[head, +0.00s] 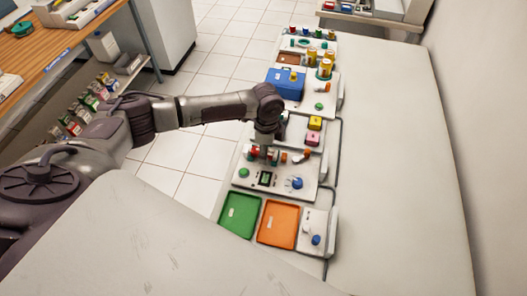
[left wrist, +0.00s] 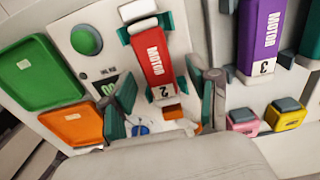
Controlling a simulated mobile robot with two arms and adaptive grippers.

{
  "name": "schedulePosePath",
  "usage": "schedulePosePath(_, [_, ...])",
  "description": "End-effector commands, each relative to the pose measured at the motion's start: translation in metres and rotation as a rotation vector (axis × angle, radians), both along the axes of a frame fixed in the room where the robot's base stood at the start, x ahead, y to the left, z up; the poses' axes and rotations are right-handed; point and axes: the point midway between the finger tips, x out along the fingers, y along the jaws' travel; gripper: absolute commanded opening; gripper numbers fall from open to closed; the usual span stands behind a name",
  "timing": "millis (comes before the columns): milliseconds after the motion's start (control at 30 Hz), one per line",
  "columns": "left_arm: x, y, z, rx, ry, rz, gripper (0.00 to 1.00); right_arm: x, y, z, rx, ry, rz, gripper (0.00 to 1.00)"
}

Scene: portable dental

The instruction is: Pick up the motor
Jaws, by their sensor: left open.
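A red motor marked "MOTOR" and "2" (left wrist: 158,62) lies on the white control panel in the left wrist view, with white ends and teal supports beside it. A purple motor marked "3" (left wrist: 262,38) lies further right. My left gripper (left wrist: 166,88) is open, with one finger on each side of the red motor's lower end and nothing gripped. Whether the fingers touch it cannot be told. In the head view my left gripper (head: 265,150) points down over the panel (head: 275,188) and partly hides the motors. My right gripper is not in view.
The panel has a green button (head: 243,173), a small display (head: 265,178) and a blue knob (head: 297,183). Green (head: 240,214) and orange (head: 278,224) trays lie at its near side. A blue box (head: 285,84) and yellow bottles (head: 325,68) stand beyond. The table's right side is clear.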

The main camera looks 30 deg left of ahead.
Motion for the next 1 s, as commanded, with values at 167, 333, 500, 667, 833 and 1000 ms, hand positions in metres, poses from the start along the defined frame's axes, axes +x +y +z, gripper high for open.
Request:
schedulePosePath(167, [0.000,0.000,0.000,0.000,0.000,0.000,0.49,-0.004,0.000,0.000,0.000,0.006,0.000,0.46])
schedulePosePath(333, [0.000,0.000,0.000,0.000,0.000,0.000,0.20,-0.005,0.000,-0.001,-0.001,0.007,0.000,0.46])
schedulePosePath(500, [0.000,0.000,0.001,0.000,0.000,0.000,0.00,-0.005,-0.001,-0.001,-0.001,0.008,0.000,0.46])
schedulePosePath(667, [0.000,0.000,0.001,0.000,0.000,0.000,0.00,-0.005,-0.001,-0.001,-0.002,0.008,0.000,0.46])
schedulePosePath(833, [0.001,0.000,0.005,-0.001,-0.001,0.000,0.00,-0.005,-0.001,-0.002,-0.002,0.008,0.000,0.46])
schedulePosePath(1000, [0.001,0.000,0.023,-0.001,-0.004,-0.001,0.00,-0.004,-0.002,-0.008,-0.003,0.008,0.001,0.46])
